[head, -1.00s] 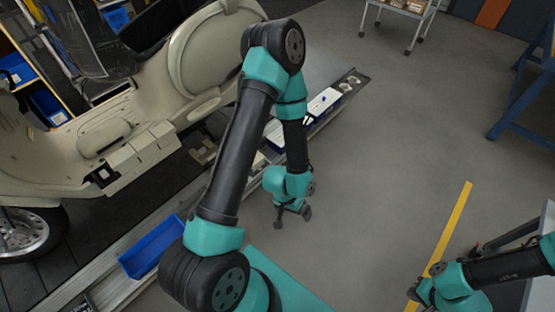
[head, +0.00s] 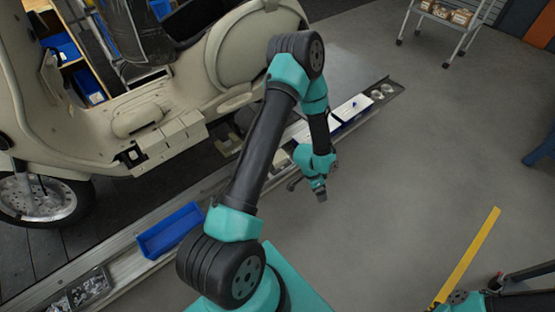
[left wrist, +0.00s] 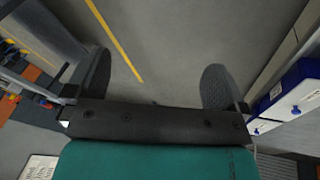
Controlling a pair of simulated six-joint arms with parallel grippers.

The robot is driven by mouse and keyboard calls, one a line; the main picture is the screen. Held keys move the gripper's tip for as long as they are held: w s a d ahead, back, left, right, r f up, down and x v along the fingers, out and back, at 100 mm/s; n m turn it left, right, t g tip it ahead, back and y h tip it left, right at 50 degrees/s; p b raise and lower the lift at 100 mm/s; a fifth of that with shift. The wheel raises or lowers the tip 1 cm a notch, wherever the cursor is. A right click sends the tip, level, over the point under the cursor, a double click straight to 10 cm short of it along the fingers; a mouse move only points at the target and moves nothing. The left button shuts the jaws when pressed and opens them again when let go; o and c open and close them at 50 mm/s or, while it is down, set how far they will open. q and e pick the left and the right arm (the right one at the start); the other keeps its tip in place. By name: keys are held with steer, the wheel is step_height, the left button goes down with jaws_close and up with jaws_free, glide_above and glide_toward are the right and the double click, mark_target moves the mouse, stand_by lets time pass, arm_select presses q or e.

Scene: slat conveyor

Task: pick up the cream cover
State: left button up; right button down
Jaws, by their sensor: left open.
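A cream scooter (head: 165,85) fills the upper left of the head view. Cream panels (head: 170,137) show along its lower side, and I cannot tell which piece is the cream cover, or whether my arm hides it. My left gripper (head: 307,190) hangs beside the right edge of the slat conveyor, open and empty. In the left wrist view its two dark fingers (left wrist: 156,82) are wide apart, with grey floor between them. My right arm shows only in part at the lower right of the head view, its fingertips out of sight.
A blue bin (head: 170,232) stands on the conveyor's near part (head: 125,268). White-topped blue boxes (head: 353,107) lie farther along it, and similar ones show in the left wrist view (left wrist: 295,98). A wheeled cart (head: 450,22) stands far back.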

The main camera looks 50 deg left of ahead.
arm_select(q)
steer(key=w+a+m+y, duration=0.1)
steer(key=w+a+m, duration=0.2)
steer(key=a, duration=0.8)
steer(key=w+a+f+m+y, duration=0.1)
steer(key=w+a+m, duration=0.2)
steer(key=a+m, duration=0.3)
steer(key=w+a+f+m+g+y, duration=0.1)
steer(key=w+a+m, duration=0.2)
steer(key=a, duration=1.3)
steer(key=shift+w+m+y, duration=0.15)
steer(key=shift+m+y, duration=0.25)
steer(key=shift+m, duration=0.4)
step_height(320, 180, down, 12)
steer(key=shift+f, duration=0.1)
steer(key=shift+d+f, duration=0.1)
steer(key=shift+f, duration=2.5)
